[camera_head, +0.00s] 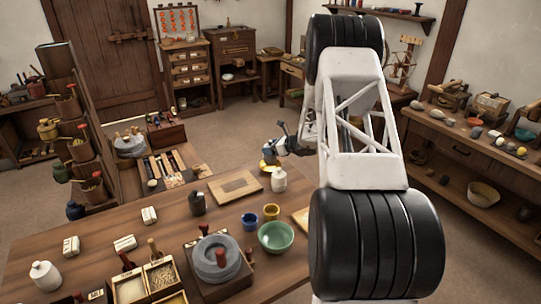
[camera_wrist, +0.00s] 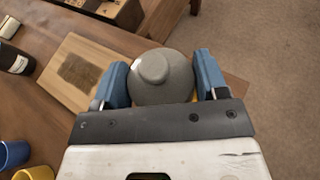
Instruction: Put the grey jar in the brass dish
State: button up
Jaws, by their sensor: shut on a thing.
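The grey jar (camera_wrist: 165,80), round with a knobbed lid, is between the two blue fingers of my gripper (camera_wrist: 162,83), seen from above in the wrist view. My gripper is shut on it. In the head view my gripper (camera_head: 274,149) is over the far right part of the table, small and partly hidden. Just below it is a yellow thing, seemingly the brass dish (camera_head: 269,166). A yellow sliver (camera_wrist: 195,95) shows under the jar in the wrist view. The jar covers most of it. I cannot tell whether the jar touches the dish.
A pale jar (camera_head: 279,181) stands close in front of my gripper. A blue cup (camera_head: 250,221), yellow cup (camera_head: 271,212) and green bowl (camera_head: 276,237) stand nearer. The table edge is close on the right.

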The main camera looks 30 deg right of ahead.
jog(key=shift+f, duration=1.8)
jog(key=shift+f, duration=0.1)
jog(key=o, duration=1.2)
jog(key=shift+o, duration=0.2)
jog(key=shift+s, duration=0.1)
jog(key=v, duration=1.2)
